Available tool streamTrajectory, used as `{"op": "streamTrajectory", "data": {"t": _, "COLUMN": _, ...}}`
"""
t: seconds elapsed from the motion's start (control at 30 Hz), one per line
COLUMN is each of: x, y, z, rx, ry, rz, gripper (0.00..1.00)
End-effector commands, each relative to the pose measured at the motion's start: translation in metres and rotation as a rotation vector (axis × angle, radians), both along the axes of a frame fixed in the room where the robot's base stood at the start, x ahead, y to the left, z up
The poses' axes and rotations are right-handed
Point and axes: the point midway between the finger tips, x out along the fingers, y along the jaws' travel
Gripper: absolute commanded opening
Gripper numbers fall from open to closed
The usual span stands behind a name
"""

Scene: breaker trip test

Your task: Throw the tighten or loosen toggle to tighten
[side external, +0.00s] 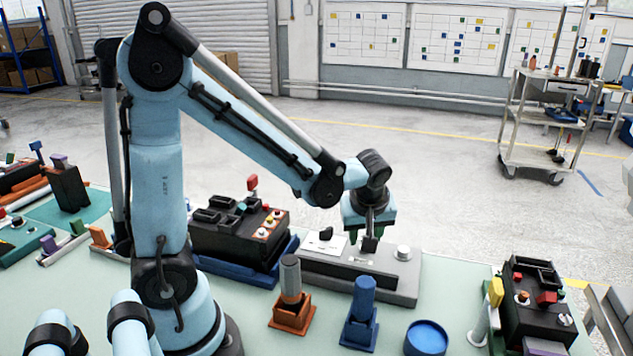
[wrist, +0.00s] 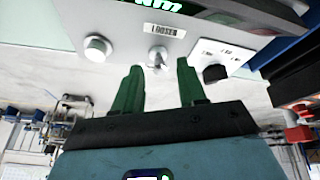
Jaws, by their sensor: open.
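The grey control box (side external: 340,270) lies on the bench, with a toggle (wrist: 157,56) at its middle. In the wrist view the toggle is a small metal lever by a label (wrist: 165,30) that seems to read LOOSEN. I cannot tell which way it is thrown. My gripper (side external: 369,240) points down over the box; its two green fingers (wrist: 159,67) are open and apart, with the toggle just beyond and between the tips. In the side view the gripper hides the toggle. Contact cannot be told.
On the same box are a black knob (side external: 326,233) on a white plate and a silver round button (side external: 403,252). A black breaker unit (side external: 235,240) stands left of it. Orange (side external: 291,315) and blue (side external: 360,325) holders and a blue round dish (side external: 427,338) stand in front.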

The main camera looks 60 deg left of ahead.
Motion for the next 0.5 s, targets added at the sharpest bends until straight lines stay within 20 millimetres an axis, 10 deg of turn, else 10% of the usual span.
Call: {"op": "streamTrajectory", "data": {"t": 0.5, "x": 0.006, "y": 0.009, "z": -0.026, "rx": -0.001, "ry": 0.0, "rz": 0.0, "gripper": 0.41}}
